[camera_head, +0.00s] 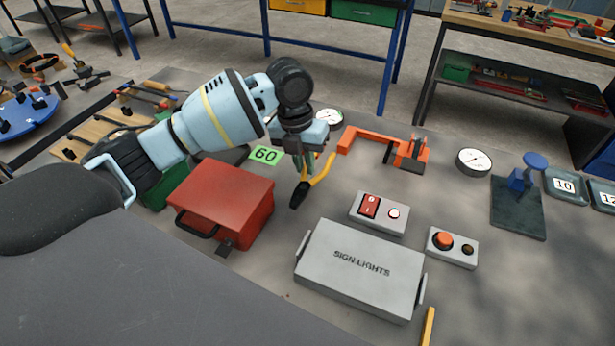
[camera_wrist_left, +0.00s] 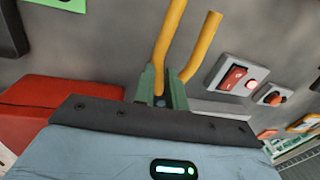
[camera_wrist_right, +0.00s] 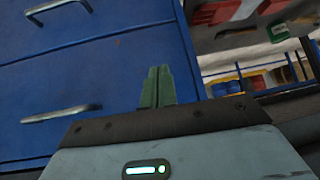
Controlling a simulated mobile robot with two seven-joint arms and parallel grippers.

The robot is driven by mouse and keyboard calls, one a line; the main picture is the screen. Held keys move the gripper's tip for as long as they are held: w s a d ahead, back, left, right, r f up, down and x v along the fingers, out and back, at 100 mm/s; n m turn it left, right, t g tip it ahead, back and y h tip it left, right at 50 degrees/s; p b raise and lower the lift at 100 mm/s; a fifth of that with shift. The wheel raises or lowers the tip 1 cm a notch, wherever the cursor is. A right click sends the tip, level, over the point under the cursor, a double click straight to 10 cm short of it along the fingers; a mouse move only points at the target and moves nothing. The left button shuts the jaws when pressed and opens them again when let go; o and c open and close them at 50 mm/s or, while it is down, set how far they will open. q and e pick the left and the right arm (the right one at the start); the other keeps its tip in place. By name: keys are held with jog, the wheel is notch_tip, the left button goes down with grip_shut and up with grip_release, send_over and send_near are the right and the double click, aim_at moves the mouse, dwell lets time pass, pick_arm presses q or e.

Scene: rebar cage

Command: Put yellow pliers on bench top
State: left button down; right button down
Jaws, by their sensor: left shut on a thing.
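The yellow pliers (camera_head: 323,171) hang from my left gripper (camera_head: 304,158), dark end pointing down, above the grey bench top (camera_head: 290,262). I cannot tell whether their lower end touches it. In the left wrist view, the two yellow handles (camera_wrist_left: 203,50) stick out past the green fingers of my left gripper (camera_wrist_left: 162,86), which is shut on the pliers. My right gripper (camera_wrist_right: 156,86) shows only in its own wrist view, its green fingers together and empty, in front of a blue drawer cabinet (camera_wrist_right: 95,90).
A red box (camera_head: 222,195) stands left of the pliers. The SIGN LIGHTS box (camera_head: 360,275), a red switch box (camera_head: 379,213) and a button box (camera_head: 452,247) are in front and right. An orange clamp (camera_head: 375,135) lies behind. Some bare bench shows between them.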

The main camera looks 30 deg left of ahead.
aim_at(305, 178)
pick_arm(q)
jog(key=shift+f, duration=2.4)
jog(key=shift+f, duration=0.1)
jog(key=shift+f, duration=0.1)
jog(key=c, duration=1.4)
grip_release()
jog(key=shift+c, duration=0.2)
notch_tip(305, 178, up, 12)
jog(key=a, duration=0.1)
jog(key=shift+a, duration=0.3)
jog(key=shift+s, duration=0.15)
